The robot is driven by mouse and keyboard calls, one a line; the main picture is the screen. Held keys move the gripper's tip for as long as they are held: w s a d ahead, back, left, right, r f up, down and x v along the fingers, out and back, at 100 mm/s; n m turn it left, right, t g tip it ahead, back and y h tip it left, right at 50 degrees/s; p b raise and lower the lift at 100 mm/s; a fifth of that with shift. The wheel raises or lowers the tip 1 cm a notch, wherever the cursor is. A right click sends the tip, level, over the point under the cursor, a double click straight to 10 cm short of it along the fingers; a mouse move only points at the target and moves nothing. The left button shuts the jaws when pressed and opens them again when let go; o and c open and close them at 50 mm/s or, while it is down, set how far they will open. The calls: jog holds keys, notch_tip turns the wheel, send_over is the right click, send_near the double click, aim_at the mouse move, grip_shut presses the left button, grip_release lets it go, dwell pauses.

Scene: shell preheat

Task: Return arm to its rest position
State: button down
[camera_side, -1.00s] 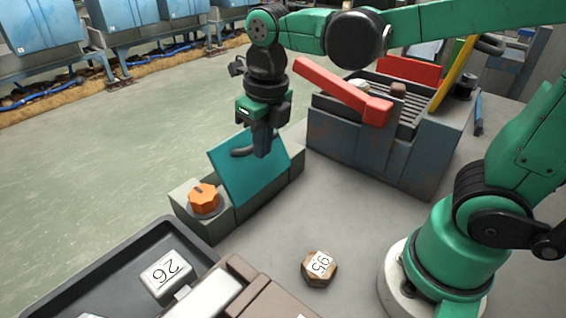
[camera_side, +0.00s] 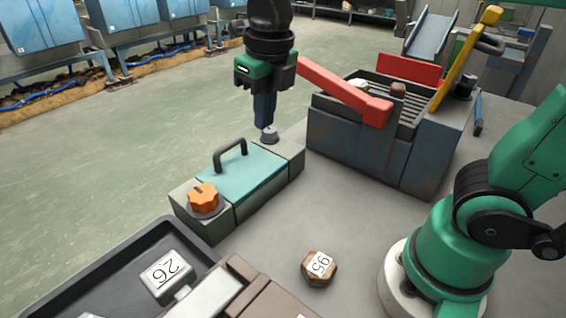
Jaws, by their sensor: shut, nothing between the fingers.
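My gripper (camera_side: 265,122) is shut and empty, pointing straight down over the far right end of a small grey box (camera_side: 240,210). Its fingertips are at or just above a small grey round knob (camera_side: 270,137) on that end; I cannot tell if they touch. The box's teal lid (camera_side: 245,176) lies flat and closed, with its black handle (camera_side: 230,154) on top. An orange dial (camera_side: 203,197) sits on the box's near left end. The upper part of my arm is out of the picture.
A grill-like machine (camera_side: 375,150) with a red bar (camera_side: 345,90) stands right of my gripper.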

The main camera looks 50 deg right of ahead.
jog(key=s+d+f+m+t, duration=0.1)
jog(key=d+f+m+t, duration=0.1)
jog(key=m, duration=1.6)
jog(key=s+d+f+m+t, duration=0.1)
jog(key=f+m+t, duration=0.2)
jog(key=m, duration=1.5)
jog(key=shift+d+f+t, duration=0.4)
jog(key=shift+f, duration=0.2)
